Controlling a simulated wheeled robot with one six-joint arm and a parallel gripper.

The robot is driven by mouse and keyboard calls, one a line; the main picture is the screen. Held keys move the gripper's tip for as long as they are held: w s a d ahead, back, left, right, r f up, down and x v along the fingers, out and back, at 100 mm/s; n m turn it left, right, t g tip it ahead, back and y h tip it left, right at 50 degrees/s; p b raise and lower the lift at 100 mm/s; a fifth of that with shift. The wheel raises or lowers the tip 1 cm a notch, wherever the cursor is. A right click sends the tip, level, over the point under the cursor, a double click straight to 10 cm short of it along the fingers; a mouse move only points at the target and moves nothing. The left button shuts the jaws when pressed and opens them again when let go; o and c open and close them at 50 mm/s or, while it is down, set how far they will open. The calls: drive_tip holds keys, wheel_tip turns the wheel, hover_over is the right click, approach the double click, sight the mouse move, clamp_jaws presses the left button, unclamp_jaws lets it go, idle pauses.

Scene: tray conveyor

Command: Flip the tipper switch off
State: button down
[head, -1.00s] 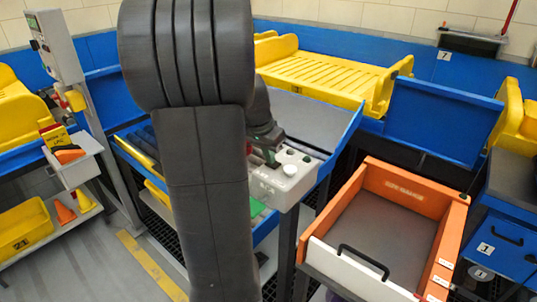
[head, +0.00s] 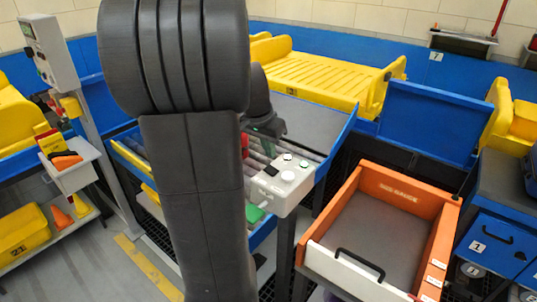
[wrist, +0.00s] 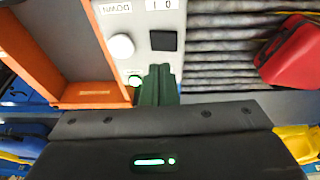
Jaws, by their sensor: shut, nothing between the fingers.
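The tipper switch is a black rocker (wrist: 163,40) under an "I 0" label on the control box. In the head view the box (head: 262,190) is white, with the black switch (head: 271,171) on its top. Which side of the rocker is pressed down is too small to tell. My gripper (wrist: 159,70) has its dark green fingers together and empty in the wrist view, with the tips just short of the switch in the picture.
A white round button (wrist: 121,46) and a green-lit button (wrist: 134,80) are beside the switch. A red object (wrist: 290,52) lies on the grey rollers (wrist: 220,45). An orange tray (head: 403,187) stands right of the box. Yellow chutes (head: 320,75) are behind.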

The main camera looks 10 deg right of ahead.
drive_tip(key=v, duration=0.8)
drive_tip(key=shift+a+r, duration=0.15)
drive_tip(key=shift+a, duration=0.05)
drive_tip(key=shift+w, duration=0.1)
